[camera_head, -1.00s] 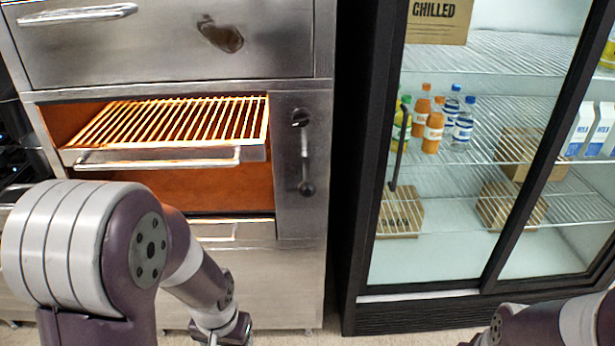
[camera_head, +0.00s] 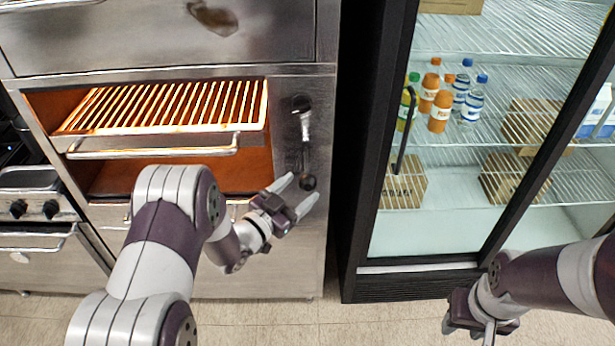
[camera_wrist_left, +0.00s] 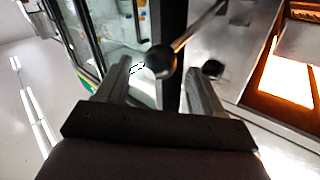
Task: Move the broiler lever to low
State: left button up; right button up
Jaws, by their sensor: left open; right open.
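The broiler (camera_head: 230,200) has a glowing rack (camera_head: 165,108) in its opening. Its lever is a thin rod on the right panel, with a dark ball knob (camera_head: 308,182) at the low end and a dark round fitting (camera_head: 301,103) at the upper end. My left gripper (camera_head: 299,194) is open, with its fingertips close to the knob. In the left wrist view the knob (camera_wrist_left: 160,62) lies between the two open fingers (camera_wrist_left: 163,85); I cannot tell whether they touch it. My right gripper (camera_head: 482,328) is low at the right, in front of the fridge, its fingertips partly hidden.
A glass-door fridge (camera_head: 362,200) with a dark frame stands right of the broiler, with bottles (camera_head: 440,105) and boxes (camera_head: 405,185) inside. A range with knobs (camera_head: 35,208) is at the left. The tiled floor (camera_head: 270,325) is clear.

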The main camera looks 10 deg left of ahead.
aim_at(302, 187)
pick_arm(q)
jog(key=x, duration=0.3)
jog(key=shift+w+d+r, duration=0.1)
jog(key=shift+d, duration=0.1)
jog(key=shift+w, duration=0.25)
